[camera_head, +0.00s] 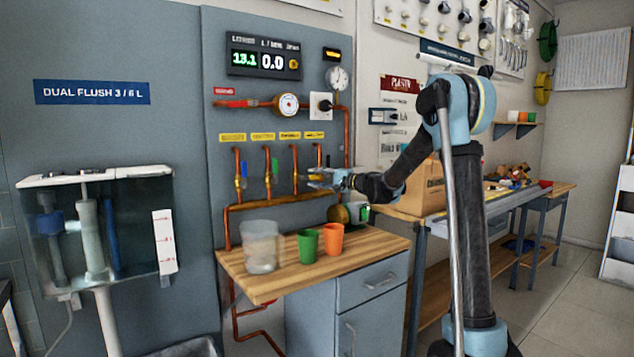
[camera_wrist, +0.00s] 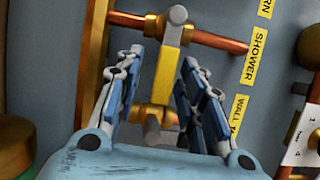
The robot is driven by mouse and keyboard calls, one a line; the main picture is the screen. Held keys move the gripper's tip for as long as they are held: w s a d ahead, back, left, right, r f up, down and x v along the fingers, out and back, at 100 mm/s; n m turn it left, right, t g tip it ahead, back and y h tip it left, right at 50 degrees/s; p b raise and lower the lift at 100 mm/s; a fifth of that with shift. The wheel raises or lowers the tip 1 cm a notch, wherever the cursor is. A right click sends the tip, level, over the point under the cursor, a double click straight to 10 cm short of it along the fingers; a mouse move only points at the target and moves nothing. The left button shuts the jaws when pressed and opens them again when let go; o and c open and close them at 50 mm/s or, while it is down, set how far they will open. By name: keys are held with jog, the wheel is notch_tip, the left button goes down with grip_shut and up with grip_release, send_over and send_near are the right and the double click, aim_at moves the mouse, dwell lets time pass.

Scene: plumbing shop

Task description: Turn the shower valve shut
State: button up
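The shower valve's yellow lever (camera_wrist: 168,70) with a grey end shows in the wrist view, crossing its copper pipe at a steep angle in the picture. A yellow "SHOWER" label (camera_wrist: 258,55) is beside the pipe's end. My gripper (camera_wrist: 160,85) is open, with one blue-grey finger on each side of the lever and visible gaps to it. I see no clear contact. In the head view my gripper (camera_head: 318,180) is at the row of copper risers on the grey panel. The labels there are too small to read, and my gripper partly hides the valves.
A "WALL" label (camera_wrist: 239,115) marks the neighbouring pipe. Below the risers, a wooden-topped cabinet (camera_head: 350,250) bears a clear container (camera_head: 261,250), a green cup (camera_head: 308,246) and an orange cup (camera_head: 333,238). A digital display (camera_head: 263,58) and a round gauge (camera_head: 337,77) are above.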

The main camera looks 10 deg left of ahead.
jog(key=v, duration=1.2)
jog(key=shift+f, duration=0.15)
